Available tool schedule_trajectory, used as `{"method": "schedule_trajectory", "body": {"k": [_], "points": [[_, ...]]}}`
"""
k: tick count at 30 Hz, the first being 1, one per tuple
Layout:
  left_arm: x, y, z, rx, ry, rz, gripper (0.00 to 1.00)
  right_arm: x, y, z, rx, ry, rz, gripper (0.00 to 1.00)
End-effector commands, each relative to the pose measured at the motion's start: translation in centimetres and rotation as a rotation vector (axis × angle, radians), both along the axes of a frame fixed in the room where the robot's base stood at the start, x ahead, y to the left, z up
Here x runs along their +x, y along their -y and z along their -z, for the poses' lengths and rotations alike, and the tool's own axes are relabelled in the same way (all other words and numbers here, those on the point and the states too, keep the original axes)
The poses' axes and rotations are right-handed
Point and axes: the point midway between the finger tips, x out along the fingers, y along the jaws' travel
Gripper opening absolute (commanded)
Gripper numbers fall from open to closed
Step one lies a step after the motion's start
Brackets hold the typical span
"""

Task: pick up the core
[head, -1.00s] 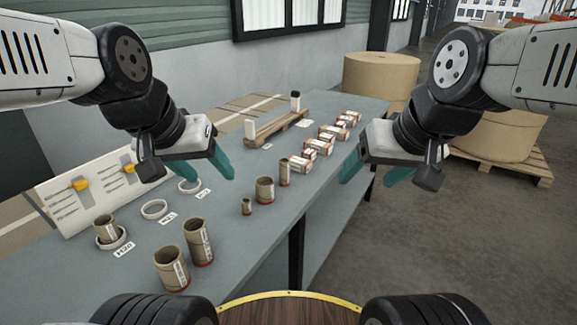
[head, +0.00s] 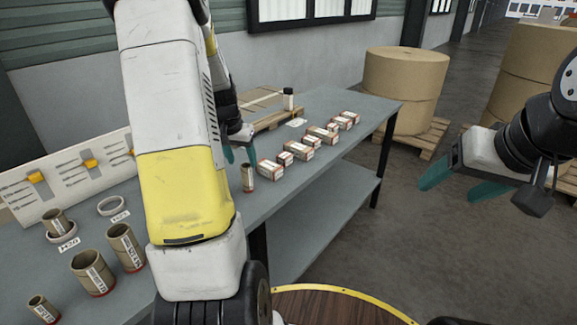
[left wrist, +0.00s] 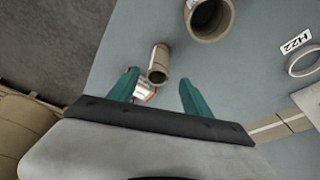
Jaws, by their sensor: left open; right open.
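A slim upright brown core (head: 248,177) stands on the grey table, just right of my left forearm. My left gripper (head: 241,156) is open, its teal fingers close to this core. In the left wrist view, a slim core (left wrist: 158,62) lies in line with the gap between the open fingers (left wrist: 160,84), with nothing held. A wider core (left wrist: 212,18) stands beyond it. Other cores stand at the left: two wide ones (head: 92,273) (head: 125,247), a small one (head: 42,308), and one in a ring (head: 58,222). My right gripper (head: 450,188) is open and empty over the floor.
Several red-and-white boxes (head: 297,150) line the table right of the slim core. A white tool board (head: 65,175) stands at left. My left forearm hides the middle of the table. Large paper rolls (head: 405,85) stand beyond.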

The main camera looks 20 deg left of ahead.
Motion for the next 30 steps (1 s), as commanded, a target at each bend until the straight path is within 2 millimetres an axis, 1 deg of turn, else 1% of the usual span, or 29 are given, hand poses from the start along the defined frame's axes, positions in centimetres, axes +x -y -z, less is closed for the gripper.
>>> {"method": "schedule_trajectory", "body": {"k": [1, 3, 11, 15, 18, 22, 28, 30], "points": [[0.1, -0.4, 0.6, 0.002, -0.005, -0.003, 0.57, 0.0, 0.0, 0.0, 0.0, 0.0, 0.0, 0.7], [0.3, -0.6, 1.2, 0.004, -0.008, -0.001, 0.57, 0.0, 0.0, 0.0, 0.0, 0.0, 0.0, 0.7], [1.2, -0.4, 4.0, 0.003, -0.008, 0.0, 0.57, 0.0, 0.0, 0.0, 0.0, 0.0, 0.0, 0.7], [1.8, -0.2, 6.1, 0.002, -0.009, -0.001, 0.57, 0.0, 0.0, 0.0, 0.0, 0.0, 0.0, 0.7], [2.3, -0.2, 7.3, 0.002, -0.008, 0.0, 0.57, 0.0, 0.0, 0.0, 0.0, 0.0, 0.0, 0.7], [2.6, -0.3, 8.0, 0.003, -0.005, 0.001, 0.57, 0.0, 0.0, 0.0, 0.0, 0.0, 0.0, 0.7], [2.6, -0.3, 8.0, 0.003, -0.005, 0.0, 0.57, 0.0, 0.0, 0.0, 0.0, 0.0, 0.0, 0.7], [2.6, -0.3, 8.0, 0.003, -0.005, 0.0, 0.44, 0.0, 0.0, 0.0, 0.0, 0.0, 0.0, 0.7]]}}
